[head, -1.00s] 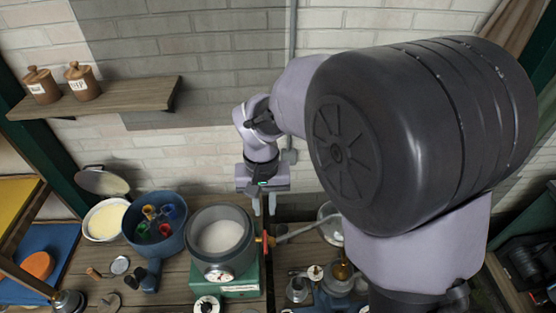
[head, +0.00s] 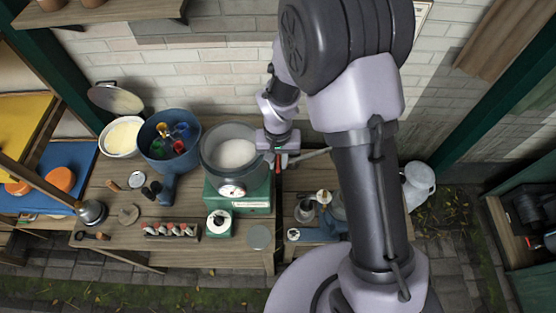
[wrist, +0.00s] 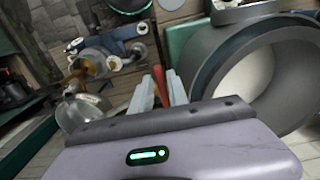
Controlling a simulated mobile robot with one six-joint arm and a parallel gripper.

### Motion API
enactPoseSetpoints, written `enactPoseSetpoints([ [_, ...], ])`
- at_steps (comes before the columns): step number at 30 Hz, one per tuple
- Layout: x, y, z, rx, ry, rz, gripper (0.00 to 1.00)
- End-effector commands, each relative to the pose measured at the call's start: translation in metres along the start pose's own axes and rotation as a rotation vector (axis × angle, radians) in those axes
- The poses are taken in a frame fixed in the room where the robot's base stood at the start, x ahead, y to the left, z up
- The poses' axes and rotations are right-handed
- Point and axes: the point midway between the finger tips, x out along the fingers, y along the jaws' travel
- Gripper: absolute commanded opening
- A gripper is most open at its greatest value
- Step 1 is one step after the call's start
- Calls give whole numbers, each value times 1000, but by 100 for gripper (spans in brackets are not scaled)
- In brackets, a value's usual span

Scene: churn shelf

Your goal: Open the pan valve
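The pan (head: 208,150) is a grey round pot with white contents, seated on a green base (head: 240,196). Its valve has a red handle (head: 279,174) at the pan's right side. In the wrist view the red handle (wrist: 158,80) shows between my two pale fingers. My gripper (head: 279,160) points down beside the pan's right wall; it also shows in the wrist view (wrist: 160,86). The handle fills most of the gap between the fingers, and I cannot tell whether they touch it. The pan wall (wrist: 205,85) is close on the right of the wrist view.
A blue pot (head: 150,150) with colourful items and a white bowl (head: 108,140) stand left of the pan. A dial (head: 219,222) and a tray of small items (head: 172,231) are in front. Metal apparatus (head: 325,210) stands at the right. The brick wall is behind.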

Motion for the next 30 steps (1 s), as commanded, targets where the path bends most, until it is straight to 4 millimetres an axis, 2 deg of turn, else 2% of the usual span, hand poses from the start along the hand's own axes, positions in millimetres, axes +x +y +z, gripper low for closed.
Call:
enactPoseSetpoints([
  [4,0,0,0,0,0,0,18],
  [7,0,0,0,0,0,0,0],
  [20,0,2,0,-37,0,0,0],
  [30,1,12,-2,-273,0,0,0],
])
